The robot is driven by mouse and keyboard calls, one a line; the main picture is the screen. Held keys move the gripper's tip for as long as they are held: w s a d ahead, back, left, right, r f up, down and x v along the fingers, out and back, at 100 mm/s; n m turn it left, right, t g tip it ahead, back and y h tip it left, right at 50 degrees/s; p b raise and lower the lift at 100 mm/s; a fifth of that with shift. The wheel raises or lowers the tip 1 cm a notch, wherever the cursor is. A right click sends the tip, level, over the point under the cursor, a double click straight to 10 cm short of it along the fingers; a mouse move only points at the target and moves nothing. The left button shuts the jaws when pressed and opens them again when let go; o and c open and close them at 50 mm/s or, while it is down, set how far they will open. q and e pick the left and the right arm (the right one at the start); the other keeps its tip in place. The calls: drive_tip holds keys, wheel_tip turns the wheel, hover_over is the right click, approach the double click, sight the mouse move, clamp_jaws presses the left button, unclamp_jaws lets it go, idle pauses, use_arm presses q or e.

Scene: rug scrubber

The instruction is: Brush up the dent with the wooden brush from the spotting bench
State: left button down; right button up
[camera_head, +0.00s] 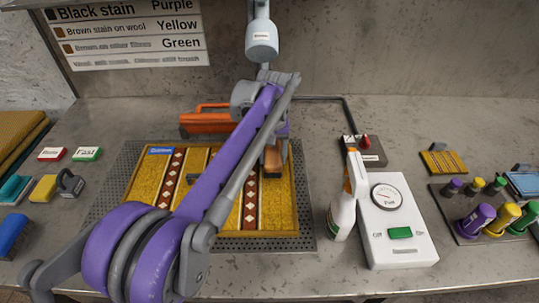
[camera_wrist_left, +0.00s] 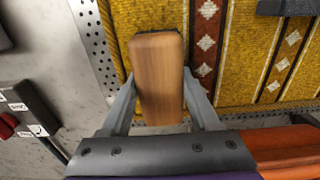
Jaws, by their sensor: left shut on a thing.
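My left gripper (camera_head: 274,142) is over the right part of the patterned yellow rug (camera_head: 282,205), partly hidden by my own purple arm in the head view. It is shut on the wooden brush (camera_head: 272,160). In the left wrist view the brush (camera_wrist_left: 158,75) sits between the two grey fingers, its plain wooden back towards the camera. Its dark bristle edge shows at the far end, over the rug (camera_wrist_left: 245,60). I cannot tell whether the bristles touch the rug. No dent can be made out. My right gripper is not in view.
An orange tool (camera_head: 203,122) lies at the rug's back edge. A spray bottle (camera_head: 343,215) and a white gauge box (camera_head: 395,220) stand right of the perforated plate (camera_head: 308,235). Colored bottles (camera_head: 480,218) stand far right. Small blocks (camera_head: 43,188) lie at left.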

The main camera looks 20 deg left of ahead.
sight(256, 164)
use_arm(q)
drive_tip(key=shift+s+a, duration=0.15)
drive_tip(key=shift+a, duration=0.25)
drive_tip(key=shift+s+a+p, duration=0.2)
drive_tip(key=shift+s+a, duration=0.1)
drive_tip(key=shift+a, duration=0.3)
drive_tip(key=shift+s+a+p, duration=0.15)
drive_tip(key=shift+s+a, duration=0.1)
drive_tip(key=shift+a, duration=0.35)
drive_tip(key=shift+a, duration=0.1)
drive_tip(key=shift+s+a+f, duration=0.15)
drive_tip(key=shift+s+a, duration=0.25)
drive_tip(key=shift+a, duration=0.15)
drive_tip(key=shift+d, duration=0.1)
